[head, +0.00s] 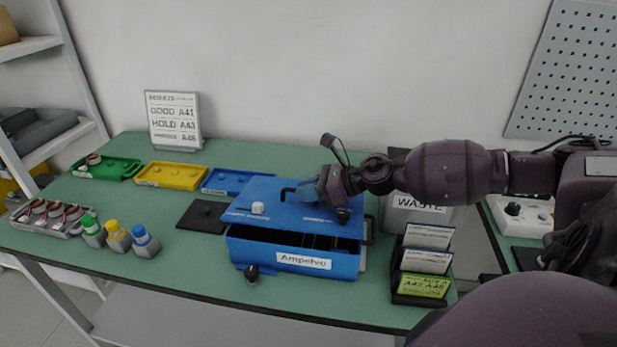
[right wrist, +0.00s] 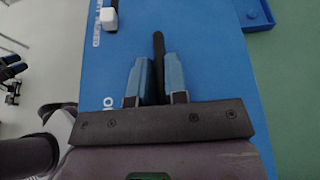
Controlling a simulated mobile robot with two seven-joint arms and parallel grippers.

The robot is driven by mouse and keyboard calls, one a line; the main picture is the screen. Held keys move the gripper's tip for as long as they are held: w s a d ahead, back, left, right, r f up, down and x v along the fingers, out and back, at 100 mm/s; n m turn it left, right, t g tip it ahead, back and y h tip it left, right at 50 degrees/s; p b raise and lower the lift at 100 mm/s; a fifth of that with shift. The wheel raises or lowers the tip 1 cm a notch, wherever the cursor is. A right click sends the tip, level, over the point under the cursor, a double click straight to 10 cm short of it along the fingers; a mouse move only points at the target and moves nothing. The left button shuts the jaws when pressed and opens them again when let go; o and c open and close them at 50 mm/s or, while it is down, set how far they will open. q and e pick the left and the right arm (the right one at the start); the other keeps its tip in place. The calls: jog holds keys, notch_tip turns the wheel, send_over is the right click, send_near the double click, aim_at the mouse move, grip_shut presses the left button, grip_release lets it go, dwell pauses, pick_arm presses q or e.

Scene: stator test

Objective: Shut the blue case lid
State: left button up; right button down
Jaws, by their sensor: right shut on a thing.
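The blue case (head: 240,249) stands on the green table with a white label reading "Ampelvo" on its front. Its blue lid (head: 275,208) is partly raised, and a dark gap shows along the front between lid and case. The lid also fills the middle of the right wrist view (right wrist: 210,60). My right gripper (head: 300,195) is over the lid, its blue fingers shut on the lid's black handle (right wrist: 158,48). The far end of the handle shows beyond the fingertips.
Green (head: 121,172), yellow (head: 170,184) and blue (head: 235,178) trays lie behind and left. Capped bottles (head: 118,240) and a parts tray (head: 48,226) stand at left. A card rack (head: 420,290) and a waste bin (head: 420,215) stand right of the case. A black knob (head: 252,273) is in front.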

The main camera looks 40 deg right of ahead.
aim_at(299, 205)
jog(key=shift+s+a+f+n, duration=0.15)
jog(key=shift+f, duration=0.35)
jog(key=shift+s+a+f+n, duration=0.15)
jog(key=shift+f, duration=0.3)
pick_arm(q)
jog(key=shift+s+a, duration=0.15)
jog(key=shift+a, duration=0.15)
pick_arm(e)
jog(key=shift+s+a+f, duration=0.1)
jog(key=shift+f, duration=0.2)
jog(key=shift+s+f, duration=0.1)
jog(key=shift+f, duration=0.1)
jog(key=c, duration=1.2)
grip_release()
jog(key=shift+o, duration=0.2)
jog(key=shift+r, duration=0.1)
pick_arm(q)
jog(key=shift+s, duration=0.1)
